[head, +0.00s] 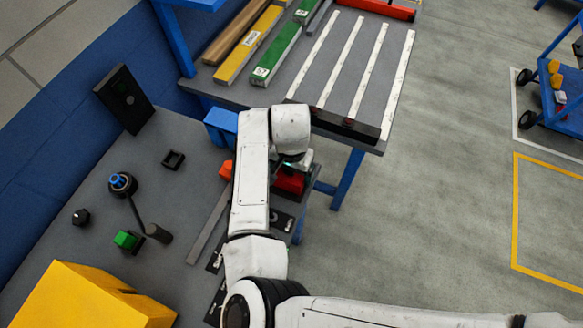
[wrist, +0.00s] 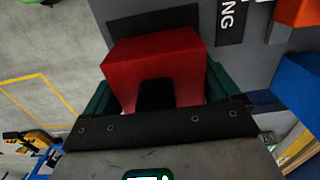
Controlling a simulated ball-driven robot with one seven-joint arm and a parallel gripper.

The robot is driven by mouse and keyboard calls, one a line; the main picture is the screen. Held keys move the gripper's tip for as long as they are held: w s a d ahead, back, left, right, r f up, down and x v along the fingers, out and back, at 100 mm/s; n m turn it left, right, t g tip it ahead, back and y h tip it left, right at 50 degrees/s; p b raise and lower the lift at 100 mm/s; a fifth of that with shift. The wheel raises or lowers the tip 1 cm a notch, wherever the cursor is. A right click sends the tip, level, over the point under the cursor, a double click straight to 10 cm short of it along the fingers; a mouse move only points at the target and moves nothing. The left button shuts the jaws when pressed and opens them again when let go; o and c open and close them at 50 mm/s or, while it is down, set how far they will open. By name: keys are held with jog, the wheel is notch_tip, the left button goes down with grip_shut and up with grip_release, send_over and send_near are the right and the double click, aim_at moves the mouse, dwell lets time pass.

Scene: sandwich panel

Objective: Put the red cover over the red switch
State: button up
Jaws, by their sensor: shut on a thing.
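The red cover (wrist: 150,52) is a box-like block with a dark opening on its near side. In the wrist view it sits between the green fingers of my gripper (wrist: 157,88), which is shut on it. In the head view the red cover (head: 288,183) shows partly below my gripper (head: 290,165), near the panel's right edge. A dark plate (wrist: 125,27) lies behind the cover in the wrist view. The red switch is not visible in either view; the cover or my arm may hide it. I cannot tell whether the cover touches the panel.
An orange block (head: 226,170) and a blue box (head: 221,124) are close left of my gripper. The grey panel also carries a green switch (head: 127,240), a blue-topped knob (head: 121,184) and a large yellow box (head: 90,300). A workbench (head: 340,55) stands behind.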

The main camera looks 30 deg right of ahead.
jog(key=shift+f, duration=0.2)
jog(key=o, duration=0.8)
jog(key=shift+r+p, duration=0.5)
jog(key=shift+r, duration=3.8)
